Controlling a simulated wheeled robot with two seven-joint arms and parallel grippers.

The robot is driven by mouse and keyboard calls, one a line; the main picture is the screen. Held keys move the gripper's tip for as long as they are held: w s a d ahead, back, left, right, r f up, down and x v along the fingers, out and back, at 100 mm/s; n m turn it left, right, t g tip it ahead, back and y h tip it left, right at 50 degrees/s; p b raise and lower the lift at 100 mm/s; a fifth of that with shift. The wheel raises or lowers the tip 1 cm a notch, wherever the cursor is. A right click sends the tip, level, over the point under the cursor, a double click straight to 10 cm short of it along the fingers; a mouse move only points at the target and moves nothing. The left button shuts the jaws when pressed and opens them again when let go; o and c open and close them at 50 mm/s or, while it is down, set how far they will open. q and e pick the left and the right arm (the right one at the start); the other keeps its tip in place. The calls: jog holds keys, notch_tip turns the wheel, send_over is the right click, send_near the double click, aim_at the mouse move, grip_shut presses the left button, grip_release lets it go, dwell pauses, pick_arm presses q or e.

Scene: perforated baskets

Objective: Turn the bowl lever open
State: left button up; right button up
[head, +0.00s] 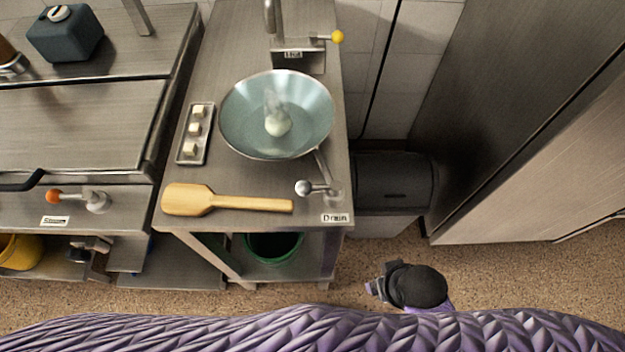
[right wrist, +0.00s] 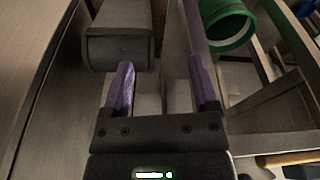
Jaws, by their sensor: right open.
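The steel bowl (head: 248,137) stands on the metal table, holding pale bluish liquid with a whitish lump and steam at its middle. A lever with a silver ball knob (head: 303,187) sits at the table's front right, beside the "Drain" label (head: 335,218); an arm runs from it up to the bowl. My right gripper (head: 373,289) is low over the floor, in front and to the right of the table, well apart from the lever. In the right wrist view its two purple fingers (right wrist: 163,88) are apart with nothing between them. My left gripper is out of view.
A wooden paddle (head: 250,204) and a small tray (head: 206,158) of pale cubes lie left of the lever. A tap with a yellow knob (head: 337,37) stands behind the bowl. A green bucket (head: 272,257) is under the table; a dark bin (head: 392,184) stands to its right.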

aim_at(309, 184)
jog(key=w+a+r+n+y, duration=0.1)
jog(key=w+a+r+n, duration=0.1)
jog(key=r, duration=0.3)
jog(key=w+a+r+n+y, duration=0.2)
jog(key=w+a+r+n, duration=0.1)
jog(key=w+a+r, duration=0.1)
jog(key=w+a+r+n+y, duration=0.2)
jog(key=w+a+r+n, duration=0.1)
jog(key=a+r, duration=0.2)
jog(key=shift+w+r+g, duration=0.3)
jog(key=shift+w+r, duration=0.05)
jog(key=w+r+n+g, duration=0.3)
jog(key=w+r+n, duration=0.2)
jog(key=w+r, duration=0.1)
jog(key=shift+h, duration=0.3)
jog(key=b+x, duration=0.3)
jog(key=x, duration=0.6)
jog(key=shift+d+f, duration=0.15)
jog(key=shift+d, duration=0.05)
grip_shut()
